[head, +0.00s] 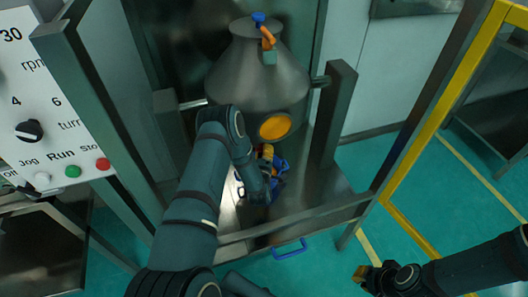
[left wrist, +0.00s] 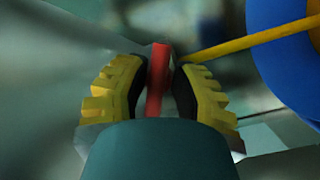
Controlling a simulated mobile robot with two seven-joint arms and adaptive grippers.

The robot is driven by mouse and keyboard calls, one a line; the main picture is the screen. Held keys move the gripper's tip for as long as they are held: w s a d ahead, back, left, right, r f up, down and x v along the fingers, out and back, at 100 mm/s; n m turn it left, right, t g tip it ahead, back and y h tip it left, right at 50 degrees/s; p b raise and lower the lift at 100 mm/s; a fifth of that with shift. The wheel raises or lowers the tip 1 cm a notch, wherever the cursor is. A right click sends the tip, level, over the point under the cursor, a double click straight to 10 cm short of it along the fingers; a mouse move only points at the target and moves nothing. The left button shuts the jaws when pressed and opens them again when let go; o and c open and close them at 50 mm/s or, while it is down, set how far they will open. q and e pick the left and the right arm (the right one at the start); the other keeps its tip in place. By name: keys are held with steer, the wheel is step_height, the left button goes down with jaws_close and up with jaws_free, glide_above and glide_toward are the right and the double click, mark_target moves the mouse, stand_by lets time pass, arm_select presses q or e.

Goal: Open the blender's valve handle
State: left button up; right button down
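The blender is a grey metal double-cone vessel (head: 258,75) in the middle of the head view, with an orange disc (head: 275,126) on its lower front. Below the disc is a small red, yellow and blue valve part, mostly hidden by my left gripper (head: 262,178). In the left wrist view my left gripper (left wrist: 161,75) has its yellow, black-padded fingers close on both sides of a red handle (left wrist: 159,80), shut on it. A yellow rod (left wrist: 250,40) and a blue round part (left wrist: 285,45) lie to its right. My right gripper (head: 362,275) is low right, apart from everything; its opening is unclear.
A second valve with an orange handle (head: 268,38) and blue knob tops the vessel. Dark posts (head: 335,125) and a front rail (head: 300,218) frame it. A control panel (head: 45,110) stands left, a yellow frame (head: 440,110) right. Floor is open at front right.

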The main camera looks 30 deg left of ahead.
arm_select(q)
jaws_close()
steer(key=shift+m, duration=0.3)
steer(key=m+g, duration=0.1)
steer(key=m, duration=0.2)
steer(key=shift+r+g+p, duration=0.1)
steer(key=shift+g+p, duration=0.2)
steer(key=shift+g, duration=0.1)
steer(key=m+g, duration=0.1)
steer(key=m, duration=0.2)
steer(key=shift+s, duration=0.1)
steer(key=shift+a+m+g+y, duration=0.15)
steer(key=shift+m+g+y, duration=0.15)
steer(key=shift+m+g, duration=0.9)
steer(key=shift+s+m, duration=0.1)
steer(key=shift+m, duration=0.2)
